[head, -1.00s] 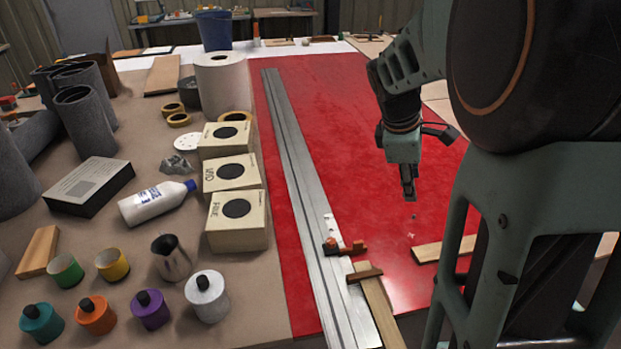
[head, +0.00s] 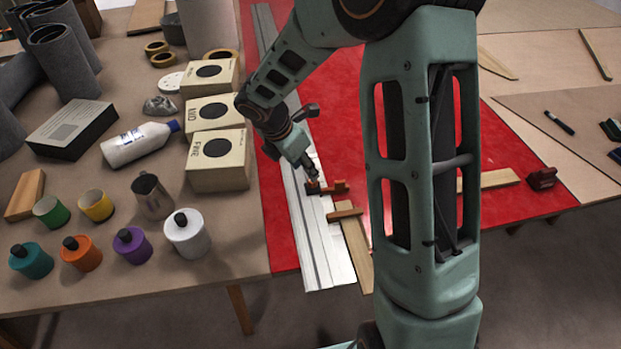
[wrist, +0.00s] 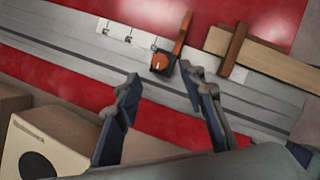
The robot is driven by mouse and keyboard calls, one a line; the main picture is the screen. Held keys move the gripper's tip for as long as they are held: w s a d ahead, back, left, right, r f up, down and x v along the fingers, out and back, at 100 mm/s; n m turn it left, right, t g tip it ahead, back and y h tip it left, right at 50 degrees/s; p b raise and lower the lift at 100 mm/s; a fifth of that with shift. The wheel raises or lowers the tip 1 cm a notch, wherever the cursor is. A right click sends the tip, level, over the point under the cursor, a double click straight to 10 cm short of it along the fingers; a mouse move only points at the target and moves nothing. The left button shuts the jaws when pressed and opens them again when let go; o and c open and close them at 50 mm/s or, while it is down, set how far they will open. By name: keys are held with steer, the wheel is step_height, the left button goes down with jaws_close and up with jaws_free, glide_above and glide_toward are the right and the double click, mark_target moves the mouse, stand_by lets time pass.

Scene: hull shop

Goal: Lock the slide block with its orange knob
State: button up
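The slide block (wrist: 170,71) is a small dark block with a brown arm, sitting on the long grey metal rail (wrist: 75,52). Its round orange knob (wrist: 160,62) has a pale mark on top. In the head view the knob (head: 312,187) shows just below my gripper (head: 309,172), which partly hides the block. In the wrist view my gripper (wrist: 160,84) is open and empty, its two dark fingers spread on either side of the view below the knob. The knob lies ahead of and between the fingertips, apart from them.
A second brown stop (head: 345,214) and a wooden strip (head: 356,245) lie beside the rail, on the red mat (head: 378,205). Boxes with dark discs (head: 218,178) stand left of the rail.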

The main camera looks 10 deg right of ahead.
steer(key=b+x, duration=0.1)
steer(key=x, duration=0.5)
steer(key=shift+w+d+f, duration=0.1)
steer(key=shift+f, duration=0.2)
jaws_close()
